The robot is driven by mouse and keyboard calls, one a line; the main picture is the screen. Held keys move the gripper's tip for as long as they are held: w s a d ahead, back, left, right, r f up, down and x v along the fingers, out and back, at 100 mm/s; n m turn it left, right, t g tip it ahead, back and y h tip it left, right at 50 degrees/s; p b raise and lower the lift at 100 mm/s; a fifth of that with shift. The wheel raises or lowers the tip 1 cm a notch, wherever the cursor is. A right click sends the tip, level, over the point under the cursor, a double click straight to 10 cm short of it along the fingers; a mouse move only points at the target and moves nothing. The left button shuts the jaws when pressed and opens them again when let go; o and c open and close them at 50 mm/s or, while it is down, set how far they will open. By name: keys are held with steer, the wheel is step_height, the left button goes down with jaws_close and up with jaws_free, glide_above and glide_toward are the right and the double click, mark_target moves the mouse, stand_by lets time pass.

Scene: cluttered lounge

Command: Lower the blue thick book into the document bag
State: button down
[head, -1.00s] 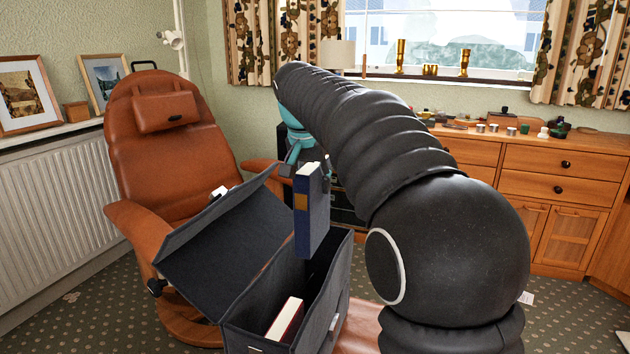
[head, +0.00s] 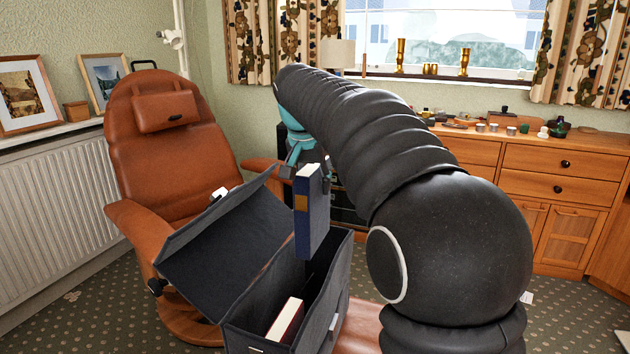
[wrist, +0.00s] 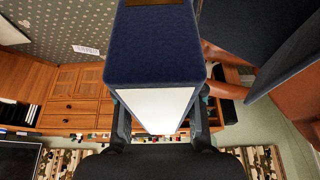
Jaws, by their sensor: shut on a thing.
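The blue thick book (head: 312,212) hangs upright in my gripper (head: 308,168), with a gold-brown label on its spine. Its lower end is at the opening of the dark grey document bag (head: 262,308), towards the far end; I cannot tell how far inside it is. The bag's flap (head: 222,238) stands open to the left. In the wrist view the book (wrist: 155,45) fills the middle, between the two fingers of my gripper (wrist: 160,130), which are shut on it. A red book with white pages (head: 286,318) stands inside the near part of the bag.
A brown leather armchair (head: 165,150) stands behind the bag on the left. A wooden sideboard (head: 490,152) with small items on top is at the right. A radiator (head: 60,205) runs along the left wall.

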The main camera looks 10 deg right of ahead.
stand_by(0.4)
steer(key=shift+f+b, duration=5.05)
steer(key=shift+f, duration=2.45)
